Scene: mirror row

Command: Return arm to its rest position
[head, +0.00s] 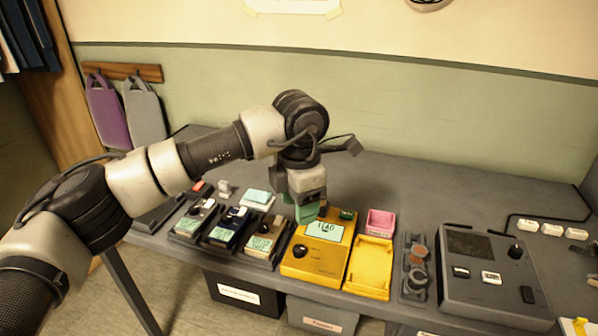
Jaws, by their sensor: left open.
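My left arm (165,168) reaches in from the left, over the grey table, and bends down at the wrist. My left gripper (308,210) points down and is open, with greenish finger pads. It is just above or at the back edge of the yellow pedal box (303,262), which has a black knob and a pale green label. Whether the fingers touch the box I cannot tell. Nothing is seen held in the gripper. My right gripper is not in view.
Right of the box are an open yellow case (370,268), a pink tray (381,222), a grey holder (415,278) and a dark console (490,275). Several small pedals (228,228) stand left. Bins (240,293) sit below. The table's back (420,185) is clear.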

